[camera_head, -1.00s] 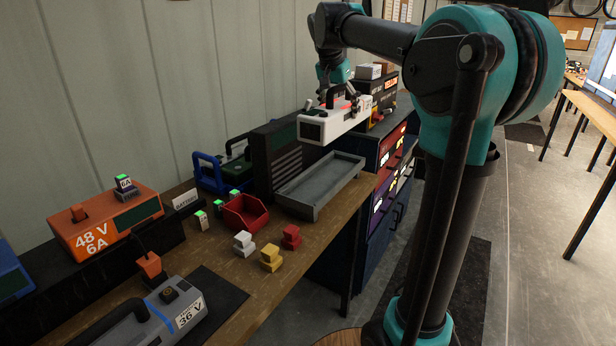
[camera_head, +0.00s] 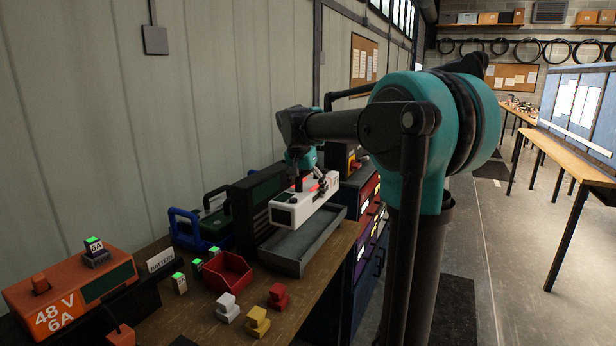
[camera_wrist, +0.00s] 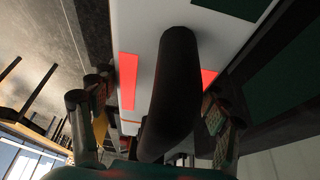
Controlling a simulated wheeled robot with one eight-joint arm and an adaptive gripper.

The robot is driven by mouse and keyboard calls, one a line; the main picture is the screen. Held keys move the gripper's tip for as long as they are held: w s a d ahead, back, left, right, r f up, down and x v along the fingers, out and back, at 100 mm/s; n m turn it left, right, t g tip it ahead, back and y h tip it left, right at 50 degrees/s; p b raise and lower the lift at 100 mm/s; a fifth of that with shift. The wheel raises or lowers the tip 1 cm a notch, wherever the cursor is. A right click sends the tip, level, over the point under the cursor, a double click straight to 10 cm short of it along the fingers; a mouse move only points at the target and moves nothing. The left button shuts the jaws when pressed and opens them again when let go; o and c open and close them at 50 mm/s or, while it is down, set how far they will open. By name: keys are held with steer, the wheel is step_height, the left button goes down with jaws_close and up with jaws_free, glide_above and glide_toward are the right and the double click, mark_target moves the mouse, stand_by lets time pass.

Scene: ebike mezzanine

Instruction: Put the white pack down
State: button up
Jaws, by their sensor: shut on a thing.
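The white pack (camera_head: 300,203) has a dark end face and red marks on its top. It hangs in my gripper (camera_head: 301,178) above the grey tray (camera_head: 283,261) on the bench. In the wrist view the pack's white top (camera_wrist: 145,45) with red strips fills the middle. Its black handle (camera_wrist: 172,90) runs between the fingers of my gripper (camera_wrist: 160,125), which are shut on it. The pack's underside is hidden, and a gap to the tray is hard to judge. The visible part of the tray's floor is empty.
A dark slatted unit (camera_head: 247,205) stands close behind the tray. A red bin (camera_head: 229,272) and white, yellow and red small blocks (camera_head: 257,322) lie to its left. An orange charger (camera_head: 75,290) is farther left. Dark drawers (camera_head: 362,215) stand to the right.

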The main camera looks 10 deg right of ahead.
mark_target(302, 190)
steer(key=shift+f, duration=4.9)
steer(key=o, duration=1.9)
steer(key=shift+f, duration=0.1)
steer(key=shift+c, duration=0.2)
steer(key=v, duration=1.2)
steer(key=shift+s, duration=0.1)
